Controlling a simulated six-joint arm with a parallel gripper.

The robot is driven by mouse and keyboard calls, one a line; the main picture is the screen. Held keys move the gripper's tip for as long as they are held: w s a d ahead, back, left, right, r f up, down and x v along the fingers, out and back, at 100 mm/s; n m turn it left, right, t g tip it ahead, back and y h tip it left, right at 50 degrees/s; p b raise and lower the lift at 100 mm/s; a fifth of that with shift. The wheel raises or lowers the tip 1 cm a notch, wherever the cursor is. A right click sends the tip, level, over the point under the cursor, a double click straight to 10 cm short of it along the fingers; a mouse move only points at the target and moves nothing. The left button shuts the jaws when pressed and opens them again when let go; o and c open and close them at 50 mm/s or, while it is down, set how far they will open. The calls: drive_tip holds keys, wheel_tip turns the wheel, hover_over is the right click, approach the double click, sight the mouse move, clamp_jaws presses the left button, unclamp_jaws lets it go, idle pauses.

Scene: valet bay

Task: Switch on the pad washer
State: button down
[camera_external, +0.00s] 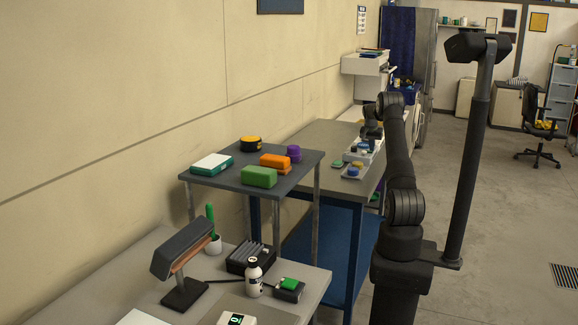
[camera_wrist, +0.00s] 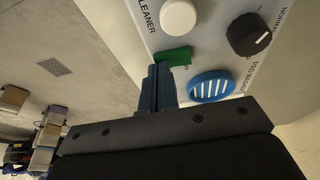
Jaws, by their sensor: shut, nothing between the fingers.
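In the wrist view a pale control panel (camera_wrist: 215,60) fills the upper right. It carries a green switch or tab (camera_wrist: 174,57), a round blue control with white stripes (camera_wrist: 211,86), a white knob (camera_wrist: 179,17) and a black knob with a white mark (camera_wrist: 249,34). Lettering beside the blue control seems to read "PAD WASHER"; "CLEANER" stands beside the white knob. My gripper (camera_wrist: 160,70) is shut and empty, its tips at the green part's edge. I cannot tell whether they touch. In the external view my arm reaches toward the back; its fingertips cannot be made out.
A dark raised shelf (camera_external: 229,182) holds colored boxes and round tins. A bench behind it has a tray of small items (camera_external: 352,172). A lamp (camera_external: 183,262) and bottle (camera_external: 254,277) stand on the front table. A white wall unit (camera_external: 362,64) is at the back.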

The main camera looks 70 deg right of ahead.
drive_tip(key=shift+f, duration=0.2)
drive_tip(key=shift+w+r, duration=0.25)
drive_tip(key=shift+w, duration=0.45)
drive_tip(key=shift+r, duration=0.1)
drive_tip(key=s+d+v, duration=0.1)
drive_tip(key=s+v, duration=0.2)
drive_tip(key=v, duration=1)
drive_tip(key=shift+r, duration=0.4)
drive_tip(key=shift+w, duration=0.15)
